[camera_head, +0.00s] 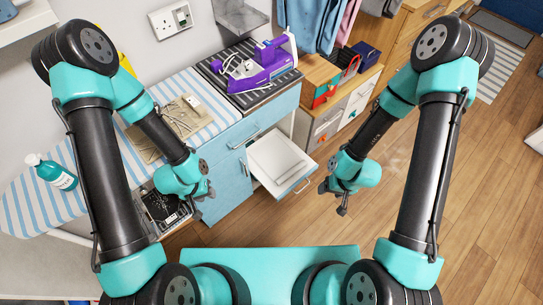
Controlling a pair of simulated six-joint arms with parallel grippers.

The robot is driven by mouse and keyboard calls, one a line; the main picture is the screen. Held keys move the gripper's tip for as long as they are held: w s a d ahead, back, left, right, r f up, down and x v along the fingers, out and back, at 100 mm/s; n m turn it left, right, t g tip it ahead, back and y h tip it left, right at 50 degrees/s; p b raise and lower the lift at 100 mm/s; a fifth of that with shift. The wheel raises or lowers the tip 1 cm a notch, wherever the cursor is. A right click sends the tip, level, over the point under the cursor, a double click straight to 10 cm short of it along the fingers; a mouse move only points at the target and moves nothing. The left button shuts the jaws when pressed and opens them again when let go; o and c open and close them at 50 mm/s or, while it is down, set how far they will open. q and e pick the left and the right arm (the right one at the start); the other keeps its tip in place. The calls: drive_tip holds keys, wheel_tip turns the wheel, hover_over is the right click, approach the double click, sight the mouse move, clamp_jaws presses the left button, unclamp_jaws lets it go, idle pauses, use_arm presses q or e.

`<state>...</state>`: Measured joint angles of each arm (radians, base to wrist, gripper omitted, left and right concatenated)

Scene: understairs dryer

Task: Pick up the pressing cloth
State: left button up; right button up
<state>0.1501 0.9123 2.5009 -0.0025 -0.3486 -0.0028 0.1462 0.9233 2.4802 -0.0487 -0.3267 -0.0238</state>
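A white, flat, folded cloth-like piece (281,157) lies in the pulled-out white drawer (297,187) of the blue cabinet. My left gripper (206,198) hangs left of the drawer and below the beige cloth in the picture, touching neither. Its fingers look apart and empty. My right gripper (333,198) hangs right of the drawer, with its fingers apart and empty.
A purple iron (256,64) stands on a dark ribbed mat on the blue cabinet (227,178). A teal-and-white bottle (52,172) stands on the board's left part. A dark-filled box (160,210) sits low by my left gripper. The wooden floor (400,185) on the right is clear.

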drive_tip(key=w+a+f+n+g, duration=0.1)
drive_tip(key=w+a+f+n, duration=0.25)
drive_tip(key=w+n, duration=0.3)
drive_tip(key=w+a+f+n+g, duration=0.1)
drive_tip(key=w+a+f+n, duration=0.25)
drive_tip(key=w+n, duration=0.35)
drive_tip(key=n+t+h, duration=0.1)
drive_tip(key=n+h, duration=0.3)
drive_tip(key=n, duration=0.9)
hover_over(291, 171)
wheel_tip(291, 171, down, 6)
drive_tip(key=shift+w+d+r, duration=0.15)
drive_tip(key=shift+d+r, duration=0.05)
drive_tip(key=shift+d, duration=0.25)
wheel_tip(291, 171, down, 12)
drive_tip(key=shift+f, duration=0.1)
drive_tip(key=shift+a+f, duration=0.2)
drive_tip(key=shift+f, duration=1.1)
drive_tip(key=shift+a+f, duration=0.15)
drive_tip(key=shift+f, duration=1.15)
drive_tip(key=shift+c, duration=0.5)
